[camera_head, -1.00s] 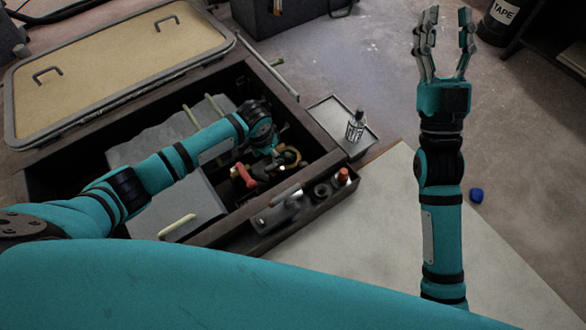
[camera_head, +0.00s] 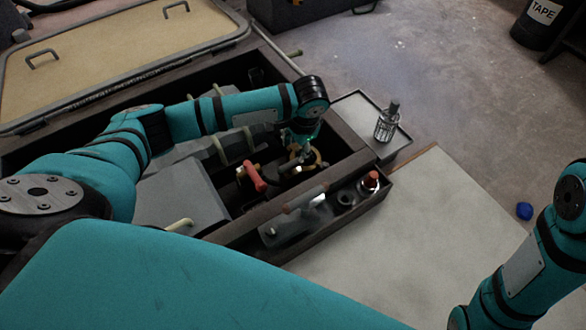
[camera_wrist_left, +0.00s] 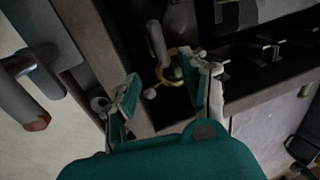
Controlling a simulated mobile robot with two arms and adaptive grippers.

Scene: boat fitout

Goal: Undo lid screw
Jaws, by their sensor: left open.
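My left gripper (camera_head: 298,148) is over the open dark box, fingers pointing down into its right-hand part. In the left wrist view the two fingers (camera_wrist_left: 163,95) stand apart, open, with nothing held between them. A brass-yellow ring (camera_head: 318,160) with a dark centre lies just under the fingertips; in the left wrist view it shows beyond the right finger (camera_wrist_left: 172,80), partly hidden. I cannot tell which small part is the lid screw. A red handle (camera_head: 252,177) lies left of the ring. My right gripper is out of view.
The box's tan lid (camera_head: 115,55) is swung open at the back left. A front tray (camera_head: 385,190) holds a red-topped item, a dark ring and a grey handled tool. The floor beyond is mostly clear.

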